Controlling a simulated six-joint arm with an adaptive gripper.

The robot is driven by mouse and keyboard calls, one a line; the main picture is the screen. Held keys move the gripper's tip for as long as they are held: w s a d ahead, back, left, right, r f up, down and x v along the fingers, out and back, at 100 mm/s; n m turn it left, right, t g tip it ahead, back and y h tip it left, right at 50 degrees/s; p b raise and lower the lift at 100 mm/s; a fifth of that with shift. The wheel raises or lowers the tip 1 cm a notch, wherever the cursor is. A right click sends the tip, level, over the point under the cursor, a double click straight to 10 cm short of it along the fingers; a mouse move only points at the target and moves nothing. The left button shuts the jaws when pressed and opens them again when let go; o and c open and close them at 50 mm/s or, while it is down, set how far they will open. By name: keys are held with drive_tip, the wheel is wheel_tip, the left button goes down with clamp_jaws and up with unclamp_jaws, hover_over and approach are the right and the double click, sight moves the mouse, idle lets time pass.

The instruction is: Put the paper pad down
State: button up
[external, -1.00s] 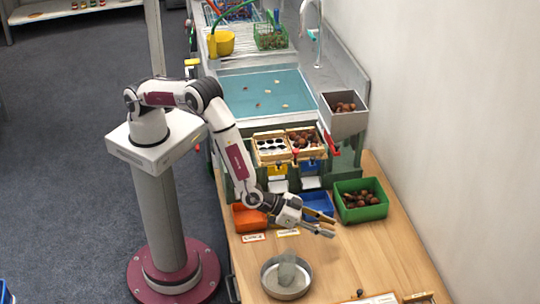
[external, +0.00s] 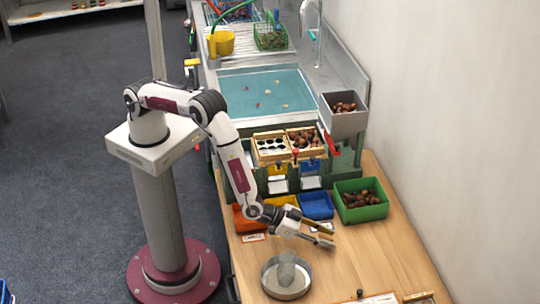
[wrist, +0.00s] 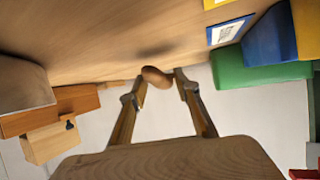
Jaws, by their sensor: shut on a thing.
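My gripper (external: 332,238) reaches over the wooden table, right of and behind the round metal bowl (external: 267,284). In the wrist view, a small brown oval thing (wrist: 155,76), like a chestnut, sits at the fingertips of my gripper (wrist: 161,78). The fingers are closed on it, and a blurred shadow falls on the table (wrist: 90,40) apart from it. I see no clear paper pad between the fingers. A pale sheet (external: 381,299) lies at the table's front edge, cut off by the frame; I cannot tell if it is a pad.
A grey translucent bag-like thing (external: 287,270) stands in the bowl. A green bin (external: 362,214) of chestnuts is behind my gripper, beside blue (external: 316,206), yellow (external: 284,201) and orange (external: 245,220) trays. The table right of the bowl is mostly clear.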

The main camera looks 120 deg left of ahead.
drive_tip(key=shift+f, duration=0.65)
drive_tip(key=shift+f, duration=0.1)
drive_tip(key=o, duration=0.8)
drive_tip(key=shift+s, duration=0.1)
drive_tip(key=shift+v, duration=6)
